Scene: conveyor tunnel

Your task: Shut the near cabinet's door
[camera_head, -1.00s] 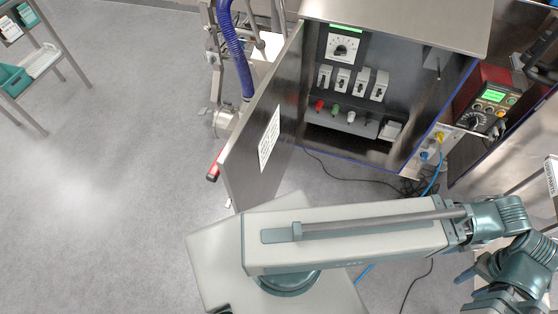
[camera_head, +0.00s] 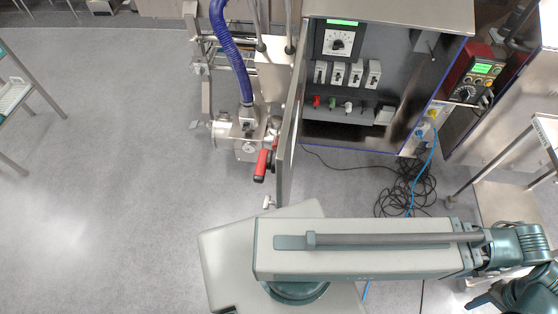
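The near cabinet (camera_head: 330,137) stands open at top centre, with its dark interior showing. Its door (camera_head: 287,130) is hinged at the left side of the opening and swung out toward me, seen almost edge-on. A small metal piece (camera_head: 268,202) shows at the door's near lower edge. One of my arms, seemingly the right, stretches across the bottom, apart from the door in the picture. Its far end, with what looks like my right gripper (camera_head: 487,298), is at the lower right and partly cut off; its fingers cannot be made out. My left gripper is out of view.
A machine with a blue hose (camera_head: 232,50) and a red handle (camera_head: 262,165) stands just left of the door. A metal bench (camera_head: 500,200) is at the right.

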